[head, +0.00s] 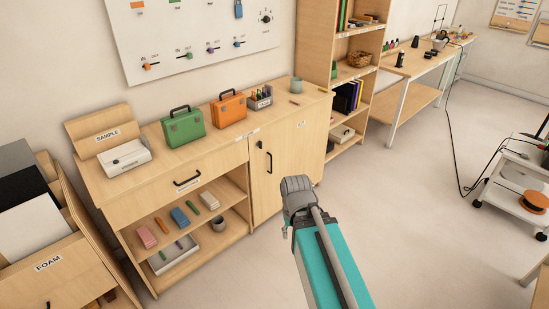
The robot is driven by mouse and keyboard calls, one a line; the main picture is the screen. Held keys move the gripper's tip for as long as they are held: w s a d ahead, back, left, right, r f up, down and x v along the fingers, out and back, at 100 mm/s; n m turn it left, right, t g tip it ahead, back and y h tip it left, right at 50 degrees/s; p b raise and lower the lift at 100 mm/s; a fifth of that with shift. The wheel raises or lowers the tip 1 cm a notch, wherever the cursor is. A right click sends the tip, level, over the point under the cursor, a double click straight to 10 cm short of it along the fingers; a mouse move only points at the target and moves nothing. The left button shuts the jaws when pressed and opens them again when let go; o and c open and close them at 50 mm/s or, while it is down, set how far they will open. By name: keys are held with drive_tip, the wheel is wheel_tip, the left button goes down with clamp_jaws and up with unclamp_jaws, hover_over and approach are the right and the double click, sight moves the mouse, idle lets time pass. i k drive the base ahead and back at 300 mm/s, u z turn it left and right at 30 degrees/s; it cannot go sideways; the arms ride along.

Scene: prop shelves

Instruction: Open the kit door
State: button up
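The kit door (286,172) is a pale wood cabinet door at the right end of the low cabinet, in the head view. My gripper's fingers cannot be seen.
The cabinet top (225,141) holds a green case (183,128), an orange case (229,110) and a cup (296,85). A drawer (187,182) and open shelves are left of the door. A tall bookshelf (313,45) stands right of the cabinet. The floor (420,220) in front is clear.

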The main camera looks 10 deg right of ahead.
sight(296, 145)
drive_tip(key=z, duration=0.05)
drive_tip(key=i, duration=0.95)
drive_tip(key=u, duration=0.45)
